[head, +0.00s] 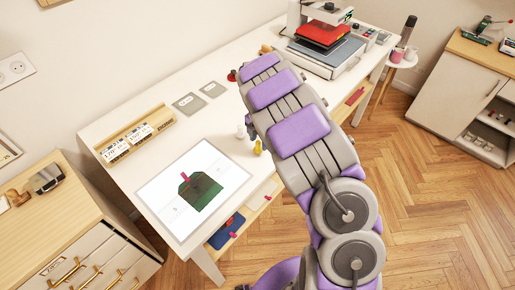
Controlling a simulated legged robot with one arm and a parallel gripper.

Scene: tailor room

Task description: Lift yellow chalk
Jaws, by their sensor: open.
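A small yellow piece (258,147), which looks like the yellow chalk, stands on the white worktable (223,121), just left of my arm. A small white piece (241,131) stands close behind it. My arm reaches from the lower right up over the table, passing right of the yellow piece. I cannot make out my gripper's fingers; they are out of sight beyond or behind the arm. Nothing seen touches the yellow piece.
A lit white panel (154,218) with green fabric (201,189) lies at the table's near end. A wooden rack (135,133) stands along the wall. A heat press (325,45) stands at the far end. My arm hides part of the table's right side.

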